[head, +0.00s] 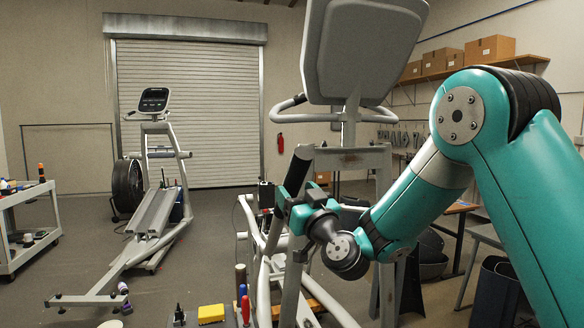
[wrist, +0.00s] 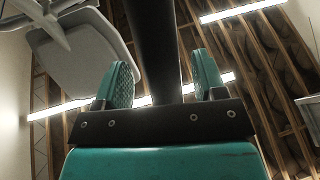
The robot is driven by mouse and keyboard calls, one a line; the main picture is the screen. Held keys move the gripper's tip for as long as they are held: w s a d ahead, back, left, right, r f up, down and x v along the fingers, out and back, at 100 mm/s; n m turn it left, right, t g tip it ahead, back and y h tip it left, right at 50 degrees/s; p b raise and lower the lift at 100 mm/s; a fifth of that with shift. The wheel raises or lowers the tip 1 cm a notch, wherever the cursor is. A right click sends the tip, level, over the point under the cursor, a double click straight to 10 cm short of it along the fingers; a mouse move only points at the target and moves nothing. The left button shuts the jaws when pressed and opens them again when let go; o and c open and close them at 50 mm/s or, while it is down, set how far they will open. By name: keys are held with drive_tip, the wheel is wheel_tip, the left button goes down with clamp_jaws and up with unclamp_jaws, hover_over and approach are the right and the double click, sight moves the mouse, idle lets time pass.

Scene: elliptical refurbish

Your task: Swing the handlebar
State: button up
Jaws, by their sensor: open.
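The near elliptical machine stands in front of me, with a swinging handlebar (head: 301,162) rising on its left side. My gripper (head: 297,190) is at the upper part of this bar, coming in from the right. In the wrist view the dark handlebar (wrist: 155,40) runs between the two teal fingers of my gripper (wrist: 164,78). The fingers are apart, one on each side of the bar, and a gap shows beside the bar. Whether the bar touches the palm is hidden.
The machine's grey console (head: 365,50) hangs above my gripper, and a fixed loop handle (head: 290,103) is nearby. Tools and a yellow box (head: 211,313) are at the bottom. A second elliptical (head: 155,215) and a white cart (head: 25,225) stand left, with open floor between.

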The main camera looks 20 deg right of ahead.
drive_tip(key=shift+w+a+r+p, duration=0.15)
drive_tip(key=shift+w+r+p, duration=0.45)
drive_tip(key=shift+w+p, duration=0.2)
drive_tip(key=shift+w+a+f+p, duration=0.1)
drive_tip(key=shift+w+p, duration=0.2)
drive_tip(key=shift+w, duration=0.15)
